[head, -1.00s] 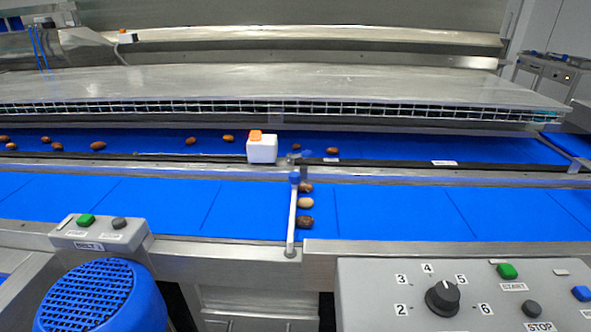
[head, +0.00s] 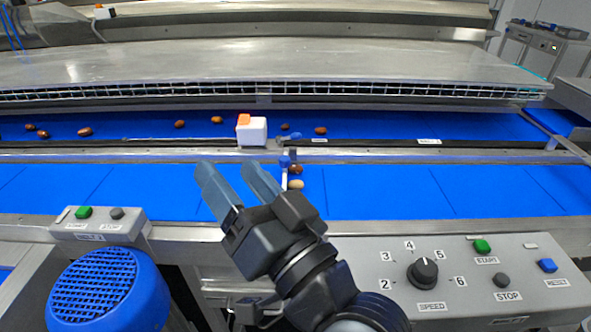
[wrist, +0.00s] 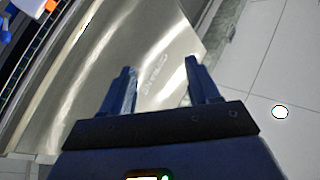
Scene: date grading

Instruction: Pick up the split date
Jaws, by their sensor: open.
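Two dates lie on the near blue belt against the upright white bar in the head view: a brown date (head: 296,170) and a paler tan date (head: 296,184) in front of it. I cannot tell from these frames which date is split. A darker third date seen there earlier is now hidden behind my gripper. My gripper (head: 228,172) is open and empty, above the near belt and left of these dates, with its fingers pointing up and away. The wrist view shows the open fingers (wrist: 160,70) with nothing between them, and no dates.
Several dates lie on the far belt, such as one right of the white box (head: 252,132) with its orange top. A control panel (head: 450,255) with a knob is at front right, a blue motor (head: 107,287) at front left. The near belt's right side is clear.

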